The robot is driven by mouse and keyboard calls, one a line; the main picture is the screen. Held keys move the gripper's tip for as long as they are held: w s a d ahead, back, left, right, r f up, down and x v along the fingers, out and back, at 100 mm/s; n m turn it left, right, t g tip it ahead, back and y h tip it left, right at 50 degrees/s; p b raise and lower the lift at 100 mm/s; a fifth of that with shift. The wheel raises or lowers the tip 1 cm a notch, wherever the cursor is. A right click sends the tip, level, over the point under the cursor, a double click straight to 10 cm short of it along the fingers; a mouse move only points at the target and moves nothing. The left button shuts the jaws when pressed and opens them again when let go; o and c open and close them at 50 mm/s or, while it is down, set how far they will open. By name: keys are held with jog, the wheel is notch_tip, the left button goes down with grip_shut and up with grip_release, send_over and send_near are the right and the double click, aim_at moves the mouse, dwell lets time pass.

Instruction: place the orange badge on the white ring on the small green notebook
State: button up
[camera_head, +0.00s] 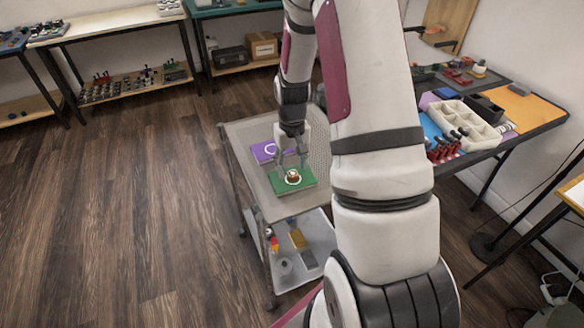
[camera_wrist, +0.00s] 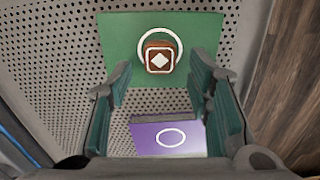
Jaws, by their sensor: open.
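In the head view the badge (camera_head: 292,175) is on the green notebook (camera_head: 304,183) at the cart's near side. My gripper (camera_wrist: 164,85) is open, its fingers apart and empty, with the badge beyond the fingertips. Whether the fingers touch anything cannot be told. My gripper also shows in the head view (camera_head: 291,165).
A purple notebook (camera_wrist: 145,138) with a white ring lies beside the green one. Both are on a perforated grey cart top (camera_head: 245,135). A table (camera_head: 540,110) with trays and tools stands to the right. Bare wooden floor lies left of the cart.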

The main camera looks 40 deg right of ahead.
aim_at(292, 172)
notch_tip(292, 172, up, 11)
jog(key=s+a+r+n+t, duration=0.1)
jog(key=s+a+r, duration=0.3)
jog(key=a+r, duration=0.25)
jog(key=s+a+r+n, duration=0.1)
jog(key=s+a+r, duration=0.2)
jog(key=a+r, duration=0.3)
jog(key=s+a+r+n+t, duration=0.1)
jog(key=s+a+r, duration=0.1)
jog(key=s, duration=0.6)
jog(key=s+a+r+n+t, duration=0.1)
jog(key=s+a+r, duration=0.2)
jog(key=s+a, duration=0.2)
jog(key=s, duration=0.3)
jog(key=shift+s+a+p, duration=0.25)
jog(key=shift+a+p, duration=0.05)
notch_tip(292, 172, up, 6)
jog(key=t+p, duration=0.1)
jog(key=p, duration=0.3)
jog(key=shift+p, duration=0.4)
